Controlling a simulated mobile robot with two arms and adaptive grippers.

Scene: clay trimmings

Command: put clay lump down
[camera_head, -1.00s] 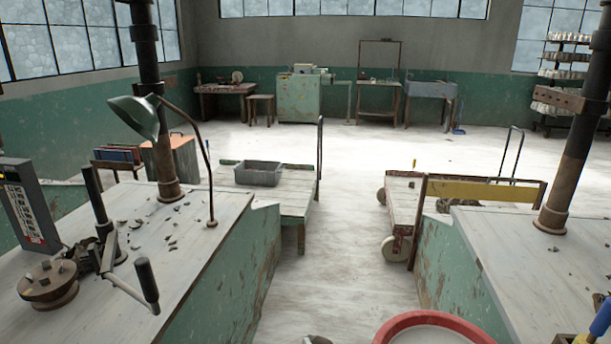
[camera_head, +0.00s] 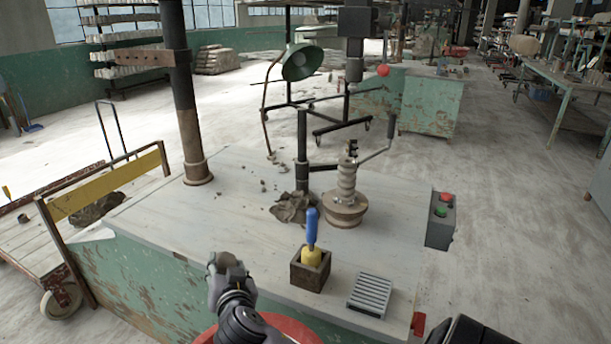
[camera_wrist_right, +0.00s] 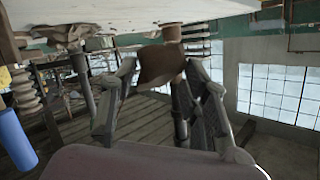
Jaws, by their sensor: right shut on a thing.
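My right gripper (camera_head: 228,268) is at the near front edge of the white-topped workbench (camera_head: 165,222) in the head view. In the right wrist view, its fingers (camera_wrist_right: 160,90) are shut on a brown clay lump (camera_wrist_right: 160,64). The lump cannot be made out clearly in the head view. A grey-brown pile of clay (camera_head: 292,208) lies on the bench beyond the gripper, beside a dark post. My left gripper is not in view.
A small box (camera_head: 310,272) with a blue-handled tool and a ribbed grey block (camera_head: 370,294) stand right of the gripper. A spiral press (camera_head: 345,198) stands behind. A red rim (camera_head: 290,328) shows below. The bench's left part is mostly clear.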

